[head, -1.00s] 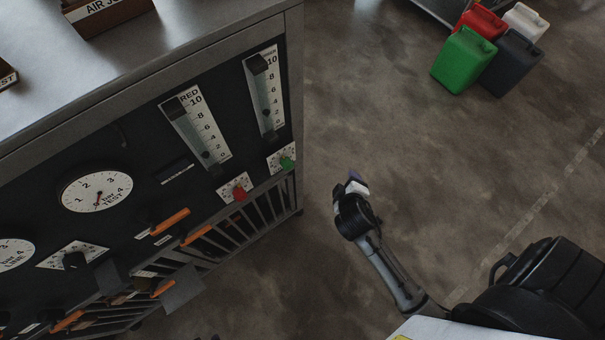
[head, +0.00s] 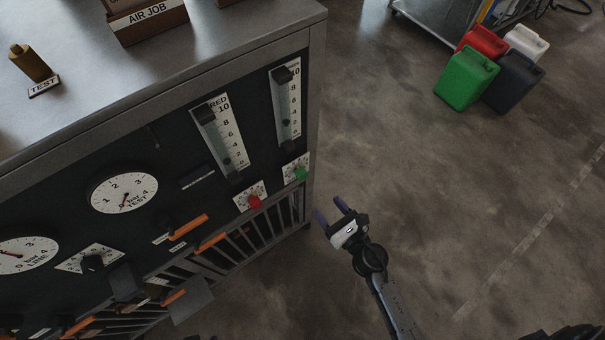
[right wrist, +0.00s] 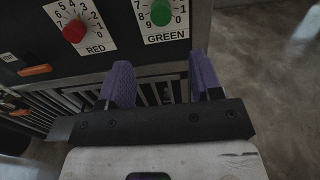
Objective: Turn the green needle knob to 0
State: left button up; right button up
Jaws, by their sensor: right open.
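The green needle knob (head: 301,173) is on a white dial plate at the lower right of the dark panel, below the right flow tube (head: 287,108). In the right wrist view the green knob (right wrist: 161,13) sits on a plate marked GREEN, with numbers around it. My right gripper (head: 331,213) is open and empty, in front of the panel, to the right of and below the green knob in the head view. In the right wrist view its purple fingers (right wrist: 163,84) are apart, below the GREEN plate and not touching it. My left gripper does not show.
The red knob (head: 255,202) is just left of the green one, under the tube marked RED (head: 220,134). Orange handles (head: 184,226) and a TEST gauge (head: 124,192) are further left. Jerrycans (head: 467,81) stand on the floor behind.

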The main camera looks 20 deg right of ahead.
aim_at(304, 177)
jog(key=x, duration=1.2)
jog(key=shift+w+d+r+p, duration=0.1)
jog(key=shift+p, duration=0.3)
jog(key=shift+w, duration=0.55)
jog(key=shift+c, duration=0.3)
jog(key=c, duration=0.9)
jog(key=shift+o, duration=0.2)
jog(key=shift+m, duration=0.3)
